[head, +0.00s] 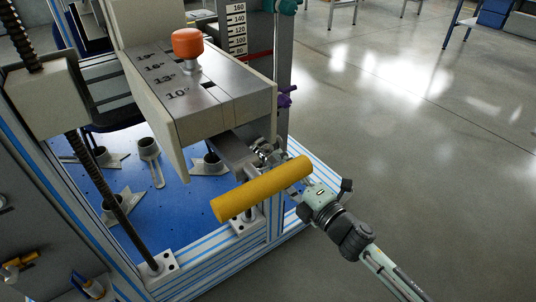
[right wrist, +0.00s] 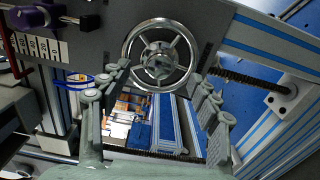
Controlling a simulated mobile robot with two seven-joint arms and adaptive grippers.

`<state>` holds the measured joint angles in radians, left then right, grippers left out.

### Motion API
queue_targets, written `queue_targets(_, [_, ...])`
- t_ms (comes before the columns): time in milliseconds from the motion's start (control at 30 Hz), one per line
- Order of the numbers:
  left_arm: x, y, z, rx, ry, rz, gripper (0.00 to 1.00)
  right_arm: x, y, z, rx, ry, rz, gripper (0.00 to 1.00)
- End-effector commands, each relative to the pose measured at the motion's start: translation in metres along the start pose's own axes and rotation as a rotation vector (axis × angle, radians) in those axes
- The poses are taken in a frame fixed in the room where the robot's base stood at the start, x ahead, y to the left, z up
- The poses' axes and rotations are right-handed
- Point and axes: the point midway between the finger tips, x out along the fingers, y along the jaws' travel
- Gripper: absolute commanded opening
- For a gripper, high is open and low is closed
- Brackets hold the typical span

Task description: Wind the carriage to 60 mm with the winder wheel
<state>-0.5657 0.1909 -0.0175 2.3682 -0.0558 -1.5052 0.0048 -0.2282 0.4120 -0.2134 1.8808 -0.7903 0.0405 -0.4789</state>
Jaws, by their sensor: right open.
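The winder wheel (right wrist: 160,52) is a chrome spoked handwheel at the top middle of the right wrist view. My right gripper (right wrist: 155,100) is open, with its fingers spread to the left and right below the wheel and nothing seen between them. In the head view my right gripper (head: 270,156) reaches in behind a yellow bar, which partly hides it; the wheel is hard to make out there. The grey carriage block (head: 205,105) carries angle marks and an orange knob (head: 188,43). A height scale (head: 237,28) stands behind it, with a red mark (head: 258,56) below the 100 label. My left gripper is not seen.
The yellow bar (head: 262,188) juts out in front of the carriage. A dark threaded screw (head: 95,170) stands at left. Several grey fittings lie on the blue plate (head: 185,182). A purple knob (head: 287,97) sits on the right post.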

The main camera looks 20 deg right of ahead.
Motion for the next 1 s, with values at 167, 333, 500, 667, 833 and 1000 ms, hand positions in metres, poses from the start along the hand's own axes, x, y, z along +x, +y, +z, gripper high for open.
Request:
queue_targets(167, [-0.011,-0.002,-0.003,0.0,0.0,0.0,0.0,0.0,0.004,0.0,0.123,-0.002,-0.001,0.62])
queue_targets(333, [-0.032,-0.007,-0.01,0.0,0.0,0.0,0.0,0.0,0.007,0.001,0.446,-0.003,0.0,0.62])
queue_targets(500, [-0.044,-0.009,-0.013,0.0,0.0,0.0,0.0,0.0,0.004,0.0,0.678,-0.002,-0.001,0.62])
queue_targets(667, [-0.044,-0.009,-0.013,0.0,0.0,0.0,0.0,0.0,0.0,0.0,0.736,-0.001,0.001,0.62])
queue_targets(833, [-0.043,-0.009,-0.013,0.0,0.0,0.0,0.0,0.0,0.0,0.0,0.733,0.0,0.001,0.62])
queue_targets(1000, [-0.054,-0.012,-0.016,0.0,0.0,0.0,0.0,0.0,0.003,0.0,0.897,-0.001,-0.001,0.62])
